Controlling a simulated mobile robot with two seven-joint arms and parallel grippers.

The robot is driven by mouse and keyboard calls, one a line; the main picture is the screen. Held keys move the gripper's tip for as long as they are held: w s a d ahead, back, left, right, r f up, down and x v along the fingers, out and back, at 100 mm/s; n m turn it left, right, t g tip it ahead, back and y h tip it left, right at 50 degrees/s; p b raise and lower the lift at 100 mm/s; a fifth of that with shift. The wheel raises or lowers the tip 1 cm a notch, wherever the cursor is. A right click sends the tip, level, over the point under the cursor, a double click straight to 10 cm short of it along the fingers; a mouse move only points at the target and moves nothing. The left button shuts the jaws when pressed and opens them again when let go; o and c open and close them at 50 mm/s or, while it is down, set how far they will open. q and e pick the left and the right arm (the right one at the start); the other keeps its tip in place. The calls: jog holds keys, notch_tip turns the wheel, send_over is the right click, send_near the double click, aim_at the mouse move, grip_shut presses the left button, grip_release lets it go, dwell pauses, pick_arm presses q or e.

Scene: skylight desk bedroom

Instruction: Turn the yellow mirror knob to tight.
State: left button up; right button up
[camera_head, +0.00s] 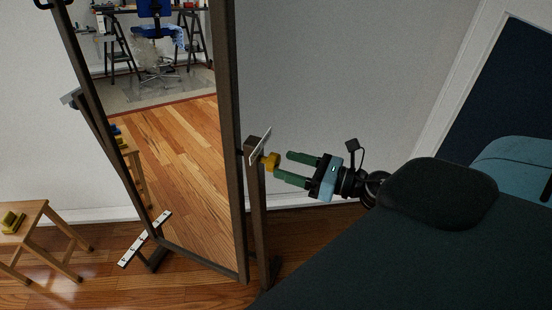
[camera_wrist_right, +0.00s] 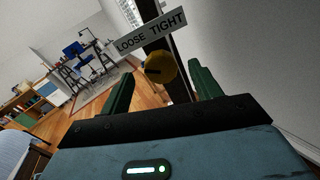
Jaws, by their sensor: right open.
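The yellow knob (camera_head: 270,161) sits on the right post of the tall standing mirror (camera_head: 241,190), beside a small white label (camera_head: 261,146). In the right wrist view the label (camera_wrist_right: 150,32) reads LOOSE on the left and TIGHT on the right, above the knob (camera_wrist_right: 163,67). A dark mark shows on the knob's left part, towards the LOOSE side. My right gripper (camera_head: 282,165) is open, its green fingers pointing at the knob from the right. In the right wrist view the knob appears between the fingertips (camera_wrist_right: 163,80); I cannot tell whether they touch it. My left gripper is not visible.
A wooden stool (camera_head: 33,212) with a yellow object (camera_head: 12,221) stands at the left. A white marked strip (camera_head: 145,239) is low by the mirror's foot. The grey wall (camera_head: 340,70) is behind. The mirror reflects a desk and blue chair.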

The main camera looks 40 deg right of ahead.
aim_at(279, 161)
jog(key=p+x, duration=0.1)
jog(key=x, duration=0.2)
jog(key=shift+w+r, duration=0.15)
jog(key=shift+r, duration=0.05)
jog(key=shift+w+a+f, duration=0.2)
jog(key=shift+w+a, duration=0.15)
jog(key=shift+w, duration=0.15)
jog(key=c, duration=1)
